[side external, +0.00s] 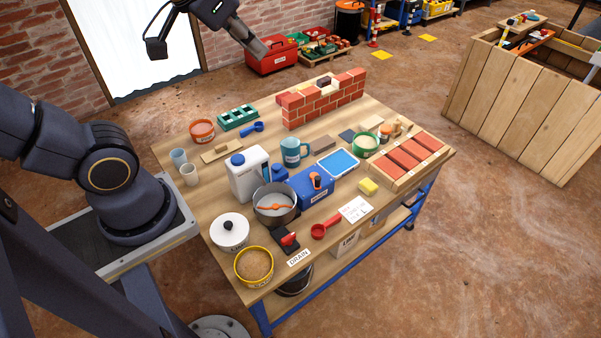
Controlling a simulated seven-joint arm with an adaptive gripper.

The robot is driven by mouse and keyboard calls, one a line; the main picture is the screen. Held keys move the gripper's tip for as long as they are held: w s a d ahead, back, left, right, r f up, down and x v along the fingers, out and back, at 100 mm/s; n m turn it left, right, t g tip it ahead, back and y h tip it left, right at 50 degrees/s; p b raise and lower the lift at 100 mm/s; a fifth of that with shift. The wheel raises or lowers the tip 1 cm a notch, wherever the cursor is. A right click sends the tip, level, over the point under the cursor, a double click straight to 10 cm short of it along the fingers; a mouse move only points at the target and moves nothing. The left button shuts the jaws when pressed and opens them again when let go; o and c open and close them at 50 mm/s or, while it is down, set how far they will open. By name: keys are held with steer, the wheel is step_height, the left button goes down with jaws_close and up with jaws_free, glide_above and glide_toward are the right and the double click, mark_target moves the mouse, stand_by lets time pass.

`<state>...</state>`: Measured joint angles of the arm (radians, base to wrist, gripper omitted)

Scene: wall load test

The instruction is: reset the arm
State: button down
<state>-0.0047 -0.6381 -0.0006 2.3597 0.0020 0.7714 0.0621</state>
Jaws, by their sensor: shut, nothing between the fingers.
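My gripper (262,50) shows at the top of the side external view, raised above and behind the work table. Its fingers are together and hold nothing. It is apart from everything on the table. From this angle its tip overlaps the red toolbox on the floor behind. My arm comes in from the top edge, and part of it is out of the picture. The wooden work table (215,172) stands below with a small brick wall (318,105) at its back edge.
On the table are a steel pot (276,214), white jug (246,180), blue mug (290,152), blue box (327,192) and brick tray (408,160). A red toolbox (270,60) lies on the floor behind. A wooden crate (520,100) stands right. Air above the table is clear.

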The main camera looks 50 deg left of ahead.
steer(key=s+f+g, duration=0.1)
steer(key=s+f, duration=0.4)
steer(key=s, duration=0.1)
steer(key=shift+n+g, duration=0.3)
steer(key=shift+g, duration=0.1)
steer(key=c, duration=1.9)
jaws_free()
steer(key=shift+w+r, duration=0.1)
